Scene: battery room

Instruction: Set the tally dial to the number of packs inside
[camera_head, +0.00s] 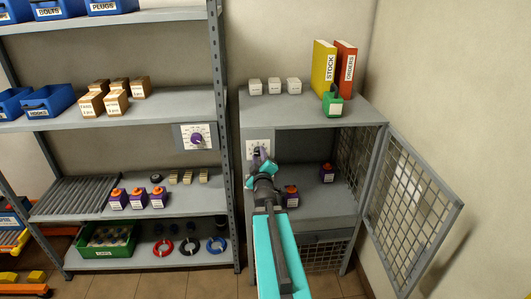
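The grey cabinet (245,185) stands right of centre with its mesh door (412,205) swung open to the right. A white dial plate (252,146) with a dark knob is on its front at upper left. My gripper (260,158) is in front of this dial, at or very near the knob; contact and its finger opening cannot be made out. Inside, one purple and orange pack (291,196) is beside my arm and another pack (328,173) is further back right. My arm hides part of the interior.
Another dial (197,138) with a purple knob hangs on the left shelving. Several similar packs (138,198) stand on the lower shelf there. White boxes (274,86), binders (323,68) and a green holder (332,105) stand on the cabinet top.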

